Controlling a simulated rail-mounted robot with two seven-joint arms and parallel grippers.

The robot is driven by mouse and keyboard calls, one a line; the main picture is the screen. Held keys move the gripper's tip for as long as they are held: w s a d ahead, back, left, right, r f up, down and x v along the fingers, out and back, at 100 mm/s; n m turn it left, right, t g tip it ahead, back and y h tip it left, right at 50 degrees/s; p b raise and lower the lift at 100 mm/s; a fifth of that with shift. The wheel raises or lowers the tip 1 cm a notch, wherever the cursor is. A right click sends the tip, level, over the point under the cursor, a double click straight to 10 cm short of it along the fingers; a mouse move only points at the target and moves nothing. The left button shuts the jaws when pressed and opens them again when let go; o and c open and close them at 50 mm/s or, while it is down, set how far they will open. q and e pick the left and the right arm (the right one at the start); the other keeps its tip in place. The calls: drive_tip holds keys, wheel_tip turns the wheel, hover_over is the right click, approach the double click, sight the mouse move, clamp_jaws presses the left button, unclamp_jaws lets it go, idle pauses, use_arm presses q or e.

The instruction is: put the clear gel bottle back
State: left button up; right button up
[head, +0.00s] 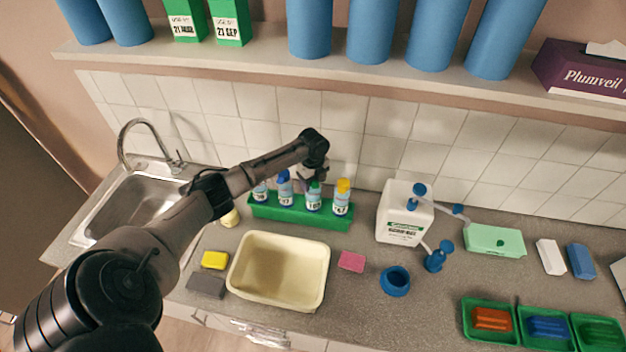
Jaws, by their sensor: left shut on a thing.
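A green rack (300,215) stands on the counter against the tiles and holds several small labelled bottles. The bottle with the green cap (313,200) is in the rack, between a blue-capped bottle (285,192) and a yellow-capped bottle (341,200). My left gripper (313,178) reaches down from above and is shut on the top of the green-capped bottle. The bottle looks upright; whether its base is fully seated is hidden by the rack's front. The small labels are too blurred to tell which bottle is the clear gel. My right gripper is not in view.
A cream basin (238,285) lies in front of the rack. A white canister (390,212) with a blue-topped pump stands to the right, near a blue funnel (395,282). A steel sink (85,235) is at left. A loaded shelf (270,65) runs above.

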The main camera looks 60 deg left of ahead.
use_arm(q)
drive_tip(key=shift+f, duration=0.1)
drive_tip(key=o, duration=1.4)
wheel_tip(320, 180, up, 12)
drive_tip(key=shift+r+b, duration=0.15)
drive_tip(key=shift+b, duration=0.75)
